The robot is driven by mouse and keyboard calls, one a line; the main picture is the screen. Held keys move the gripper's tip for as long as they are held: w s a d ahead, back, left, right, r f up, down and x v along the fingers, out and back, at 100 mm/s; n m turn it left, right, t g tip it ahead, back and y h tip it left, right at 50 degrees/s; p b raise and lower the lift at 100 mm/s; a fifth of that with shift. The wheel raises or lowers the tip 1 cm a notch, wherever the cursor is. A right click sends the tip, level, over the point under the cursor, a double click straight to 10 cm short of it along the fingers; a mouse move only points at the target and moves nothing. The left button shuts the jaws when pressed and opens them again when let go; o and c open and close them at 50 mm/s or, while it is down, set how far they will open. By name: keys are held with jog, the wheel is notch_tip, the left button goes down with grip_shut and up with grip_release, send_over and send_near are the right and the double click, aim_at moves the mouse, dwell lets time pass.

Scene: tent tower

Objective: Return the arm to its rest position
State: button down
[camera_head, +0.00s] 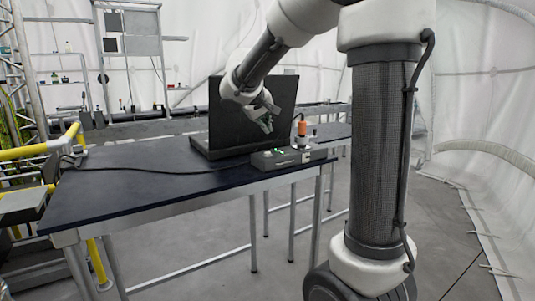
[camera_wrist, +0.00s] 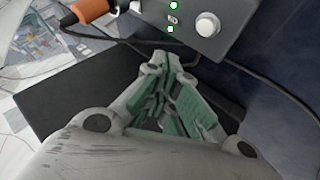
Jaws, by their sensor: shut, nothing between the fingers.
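My arm reaches over a dark table (camera_head: 150,196) from the upper right in the head view. My gripper (camera_head: 266,124) hangs in front of a black laptop-like screen (camera_head: 287,92), above the table. In the wrist view my gripper (camera_wrist: 172,92) has its green-padded fingers drawn together, with nothing between them. A grey control box (camera_head: 283,157) with green lights and an orange plug (camera_head: 302,128) stands on the table, lower right of my gripper. The box also shows at the top of the wrist view (camera_wrist: 225,50), apart from the fingers.
A black cable (camera_head: 150,169) runs across the table to the left. Yellow railings (camera_head: 40,151) stand at the left. A metal frame (camera_head: 133,50) and more benches are behind. The near left part of the tabletop is clear.

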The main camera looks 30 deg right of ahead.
dwell(0.6)
jog(key=shift+s+d+f+n, duration=0.1)
jog(key=shift+s+n, duration=0.05)
jog(key=shift+n, duration=0.15)
jog(key=s+f+g, duration=0.1)
jog(key=s+f, duration=0.1)
jog(key=s+f+g, duration=0.1)
jog(key=s+f, duration=0.2)
jog(key=shift+s+d+n+y, duration=0.1)
jog(key=shift+s+n+y, duration=0.2)
jog(key=shift+n+y, duration=0.1)
jog(key=s+a+f+y, duration=0.1)
jog(key=s+a+y, duration=0.2)
jog(key=s, duration=1)
jog(key=s+a+f+m+y, duration=0.1)
jog(key=s+a, duration=0.3)
jog(key=s, duration=0.8)
jog(key=shift+s+f+y, duration=0.25)
jog(key=shift+s+y, duration=0.1)
jog(key=shift+y, duration=0.55)
